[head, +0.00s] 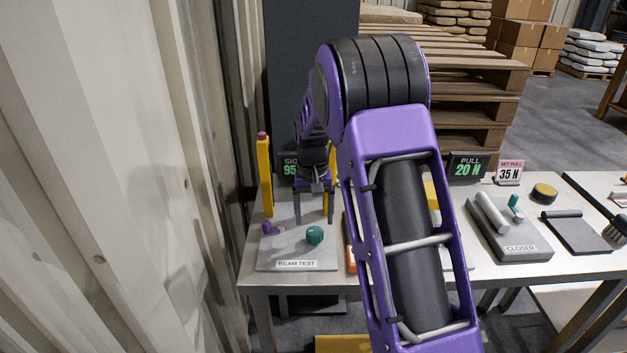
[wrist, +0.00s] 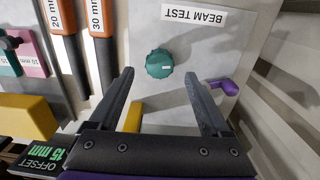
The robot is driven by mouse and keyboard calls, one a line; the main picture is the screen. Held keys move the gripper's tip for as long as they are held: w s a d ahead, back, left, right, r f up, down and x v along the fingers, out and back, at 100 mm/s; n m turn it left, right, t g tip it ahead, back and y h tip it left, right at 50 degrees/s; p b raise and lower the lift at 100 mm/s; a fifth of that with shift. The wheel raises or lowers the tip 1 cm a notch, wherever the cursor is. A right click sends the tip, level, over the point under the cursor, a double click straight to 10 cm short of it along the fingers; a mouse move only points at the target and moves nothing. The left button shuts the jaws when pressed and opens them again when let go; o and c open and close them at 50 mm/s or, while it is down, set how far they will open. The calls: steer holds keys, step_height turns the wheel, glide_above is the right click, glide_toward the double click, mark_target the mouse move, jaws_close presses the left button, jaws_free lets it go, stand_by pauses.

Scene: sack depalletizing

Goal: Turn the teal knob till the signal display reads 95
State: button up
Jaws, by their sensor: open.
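The teal knob (head: 314,235) stands on the grey beam test plate (head: 290,262) on the bench. In the wrist view the knob (wrist: 159,63) lies ahead of my gripper, near the line between the fingers, with a small pale mark on its top. My gripper (head: 313,219) is open and empty, its fingers pointing down behind the knob and apart from it. The open fingers (wrist: 162,88) also show in the wrist view. The signal display (head: 290,168) is partly covered by my gripper; its visible digits read 95.
A purple lever (head: 271,228) sits left of the knob on the same plate, near a yellow post (head: 265,178). Orange-handled gauges (wrist: 103,50) lie beside the plate. My arm hides the bench's middle. A corrugated wall (head: 150,180) stands close on the left.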

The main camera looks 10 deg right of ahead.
mark_target(313, 230)
step_height(313, 230, up, 13)
steer(key=shift+p, duration=0.45)
steer(key=shift+a+r, duration=0.1)
steer(key=shift+r, duration=0.05)
